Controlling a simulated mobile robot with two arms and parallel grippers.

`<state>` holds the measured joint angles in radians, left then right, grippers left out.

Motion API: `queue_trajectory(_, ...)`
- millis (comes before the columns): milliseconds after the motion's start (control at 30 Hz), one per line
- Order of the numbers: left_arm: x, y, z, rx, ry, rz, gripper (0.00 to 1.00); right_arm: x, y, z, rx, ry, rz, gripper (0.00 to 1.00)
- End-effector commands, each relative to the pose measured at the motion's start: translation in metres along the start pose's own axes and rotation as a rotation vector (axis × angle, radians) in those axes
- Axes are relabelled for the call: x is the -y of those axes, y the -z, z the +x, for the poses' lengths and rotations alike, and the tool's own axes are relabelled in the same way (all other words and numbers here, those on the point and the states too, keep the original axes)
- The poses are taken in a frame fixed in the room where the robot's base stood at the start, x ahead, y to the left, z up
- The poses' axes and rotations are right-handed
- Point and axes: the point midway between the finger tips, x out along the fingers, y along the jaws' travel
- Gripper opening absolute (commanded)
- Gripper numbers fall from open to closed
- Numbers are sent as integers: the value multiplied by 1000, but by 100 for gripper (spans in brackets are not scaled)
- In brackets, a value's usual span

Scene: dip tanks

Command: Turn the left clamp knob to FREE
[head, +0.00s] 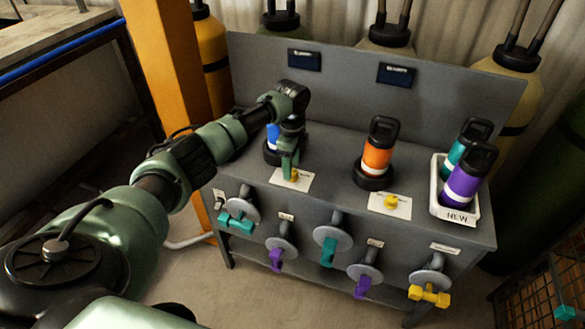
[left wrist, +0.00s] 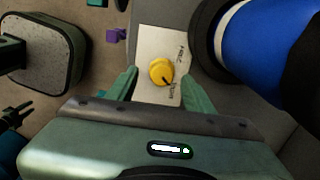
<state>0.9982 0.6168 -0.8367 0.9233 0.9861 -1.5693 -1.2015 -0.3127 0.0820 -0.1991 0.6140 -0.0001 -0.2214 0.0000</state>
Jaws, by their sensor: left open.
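The left clamp knob (head: 295,176) is yellow and sits on a white label plate (head: 303,184) in front of the left clamp, which holds a blue bottle (head: 272,137). In the left wrist view the knob (left wrist: 161,71) has a dark pointer mark toward the plate's lower label, away from FREE at the upper right. My left gripper (head: 289,164) is open just above the knob. In the left wrist view its fingers (left wrist: 161,88) lie to either side of the knob, apart from it. My right gripper is not in view.
An orange bottle (head: 377,153) stands in the right clamp, with another yellow knob (head: 391,201) in front. A white NEW tray (head: 455,217) holds teal and purple bottles. Several coloured valve handles line the bench front. The blue bottle (left wrist: 255,45) stands close beside my left gripper.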

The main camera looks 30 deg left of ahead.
Motion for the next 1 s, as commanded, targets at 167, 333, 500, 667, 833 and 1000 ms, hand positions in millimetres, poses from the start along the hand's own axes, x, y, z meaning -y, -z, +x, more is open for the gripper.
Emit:
queue_trajectory(167,0,0,19,-1,0,-2,52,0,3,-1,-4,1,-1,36)
queue_trajectory(333,0,0,24,0,0,-1,52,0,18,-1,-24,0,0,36)
queue_trajectory(500,0,0,24,0,1,-1,52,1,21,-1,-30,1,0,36)
queue_trajectory(667,0,0,24,0,1,-1,8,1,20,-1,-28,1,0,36)
queue_trajectory(833,0,0,24,-1,0,-2,0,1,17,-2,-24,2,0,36)
queue_trajectory(1000,0,0,23,-1,0,-27,0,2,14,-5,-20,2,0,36)
